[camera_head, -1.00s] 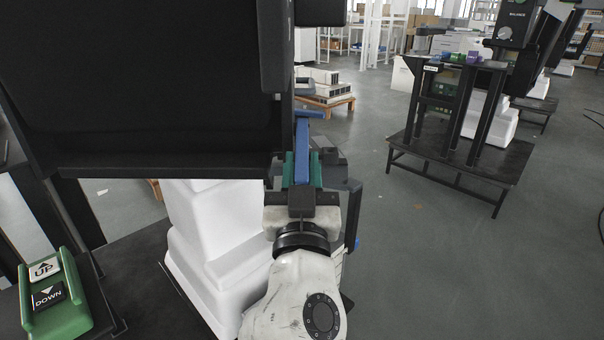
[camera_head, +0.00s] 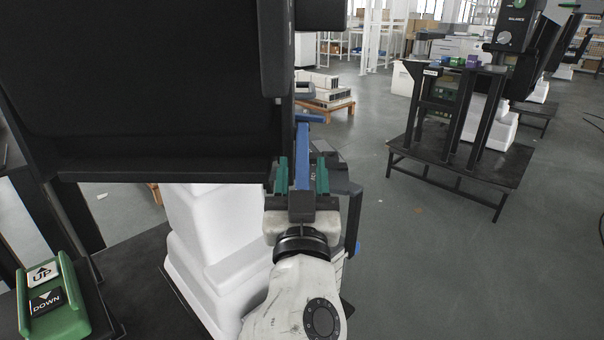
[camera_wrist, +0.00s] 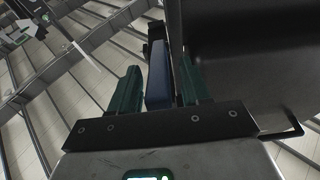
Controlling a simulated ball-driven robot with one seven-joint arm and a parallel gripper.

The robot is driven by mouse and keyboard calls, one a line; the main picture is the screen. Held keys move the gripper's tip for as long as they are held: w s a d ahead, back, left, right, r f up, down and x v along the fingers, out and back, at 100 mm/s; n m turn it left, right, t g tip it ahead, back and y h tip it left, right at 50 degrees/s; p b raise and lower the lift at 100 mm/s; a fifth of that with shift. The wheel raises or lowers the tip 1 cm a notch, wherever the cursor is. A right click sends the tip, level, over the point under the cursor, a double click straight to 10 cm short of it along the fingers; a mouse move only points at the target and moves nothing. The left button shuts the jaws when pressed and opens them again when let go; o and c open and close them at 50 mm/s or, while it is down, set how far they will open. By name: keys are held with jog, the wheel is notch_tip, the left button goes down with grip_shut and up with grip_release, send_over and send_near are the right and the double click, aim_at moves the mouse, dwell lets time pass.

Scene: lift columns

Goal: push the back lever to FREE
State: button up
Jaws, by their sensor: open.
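The back lever (camera_head: 302,155) is a blue bar running away from me along the right edge of the large black panel. It also shows in the wrist view (camera_wrist: 158,76). My gripper (camera_head: 303,176) has green fingers, one on each side of the blue bar. The bar's far end and any FREE marking are not readable.
The black panel (camera_head: 140,90) fills the upper left, right beside my gripper. A green UP/DOWN button box (camera_head: 52,297) is at lower left. White column covers (camera_head: 205,235) stand below the panel. A black stand (camera_head: 460,150) is farther off at right, with open floor between.

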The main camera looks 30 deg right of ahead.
jog(key=b+v, duration=0.1)
jog(key=v, duration=0.9)
jog(key=shift+s+a+f, duration=0.15)
jog(key=shift+s+f, duration=0.05)
jog(key=shift+s, duration=0.1)
dwell(0.4)
jog(key=s+d+f+g+y, duration=0.1)
jog(key=d+f+g, duration=0.2)
jog(key=d+f, duration=0.35)
jog(key=s+d+f+g+y, duration=0.1)
jog(key=s+d+f+g, duration=0.2)
jog(key=f, duration=0.6)
jog(key=d+f+g, duration=0.4)
jog(key=f, duration=0.3)
jog(key=s+a+f+n+g+y, duration=0.1)
jog(key=s+f+n+g+y, duration=0.55)
jog(key=s+f, duration=1.15)
notch_tip(320, 180, up, 28)
jog(key=m+g+y+p, duration=0.1)
jog(key=g+p, duration=0.1)
jog(key=p, duration=2.5)
jog(key=shift+a+p, duration=0.3)
